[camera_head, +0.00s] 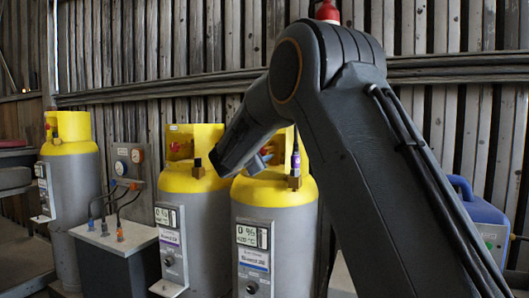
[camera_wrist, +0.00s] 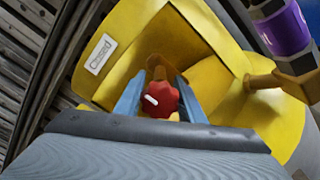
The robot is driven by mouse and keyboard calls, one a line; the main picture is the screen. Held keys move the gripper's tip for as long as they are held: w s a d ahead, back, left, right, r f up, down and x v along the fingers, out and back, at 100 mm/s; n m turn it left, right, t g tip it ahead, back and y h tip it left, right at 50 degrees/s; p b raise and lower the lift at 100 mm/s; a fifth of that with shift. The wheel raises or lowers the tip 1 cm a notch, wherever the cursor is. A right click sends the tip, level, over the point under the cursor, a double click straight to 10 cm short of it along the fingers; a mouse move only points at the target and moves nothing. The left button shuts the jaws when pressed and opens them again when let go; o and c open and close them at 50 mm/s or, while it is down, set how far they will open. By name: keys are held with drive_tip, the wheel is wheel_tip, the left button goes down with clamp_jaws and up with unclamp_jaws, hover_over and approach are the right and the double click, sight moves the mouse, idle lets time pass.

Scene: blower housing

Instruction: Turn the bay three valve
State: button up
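In the wrist view a red scalloped valve knob (camera_wrist: 160,99) with a white mark sits inside the yellow collar (camera_wrist: 215,45) of a cylinder. My gripper's two blue fingers (camera_wrist: 160,94) lie on either side of the knob and appear to meet its edges, so it looks shut on it. In the head view my gripper (camera_head: 264,158) reaches into the top of the right grey-and-yellow cylinder (camera_head: 275,215); my arm hides much of that collar and the knob. A small label (camera_wrist: 101,53) on the collar seems to read "Closed".
The middle cylinder (camera_head: 205,225) stands close by with its own red knob (camera_head: 175,147). Another cylinder (camera_head: 70,205) and a grey gauge box (camera_head: 110,265) are further left. A purple fitting (camera_wrist: 285,28) rises near my gripper. A blue case (camera_head: 485,225) stands right.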

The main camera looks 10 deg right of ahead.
drive_tip(key=shift+n, duration=0.3)
drive_tip(key=n+b, duration=0.1)
drive_tip(key=n, duration=0.3)
drive_tip(key=shift+n, duration=0.4)
drive_tip(key=n+p, duration=0.1)
drive_tip(key=n, duration=0.4)
drive_tip(key=n+p, duration=0.3)
drive_tip(key=n, duration=0.2)
drive_tip(key=shift+n, duration=0.4)
drive_tip(key=n+p, duration=0.3)
drive_tip(key=n, duration=0.2)
drive_tip(key=shift+f, duration=0.1)
drive_tip(key=o, duration=1)
drive_tip(key=shift+o, duration=0.2)
